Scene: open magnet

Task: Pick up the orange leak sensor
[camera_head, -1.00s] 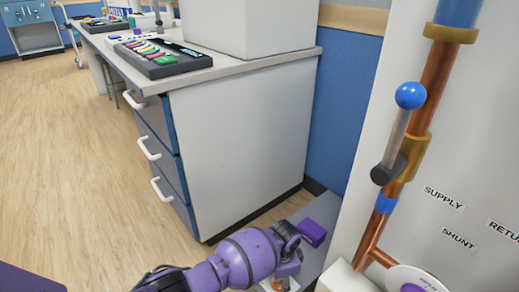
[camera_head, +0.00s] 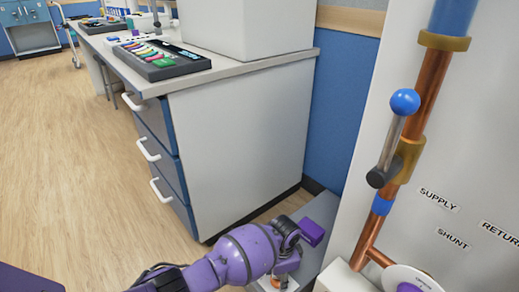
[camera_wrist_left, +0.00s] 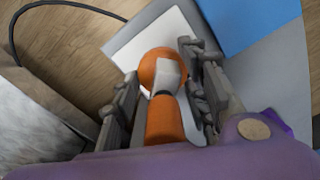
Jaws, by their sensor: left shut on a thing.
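The orange leak sensor (camera_wrist_left: 163,118) shows in the left wrist view, with a round orange end and a pale grey patch. It sits between the two fingers of my left gripper (camera_wrist_left: 160,98), which is shut on it. Beneath it is a white pad or plate on a grey surface. In the head view my purple left arm reaches to the bottom centre, and only a small bit of orange (camera_head: 275,284) shows below the wrist. My right gripper is not in view.
A white panel with copper pipe (camera_head: 430,90), a blue-knobbed valve lever (camera_head: 404,102) and SUPPLY, SHUNT and RETURN labels stands at the right. A drawer cabinet (camera_head: 240,140) stands behind my left arm. A purple block (camera_head: 312,232) lies beside the wrist. Open wooden floor (camera_head: 70,160) is at left.

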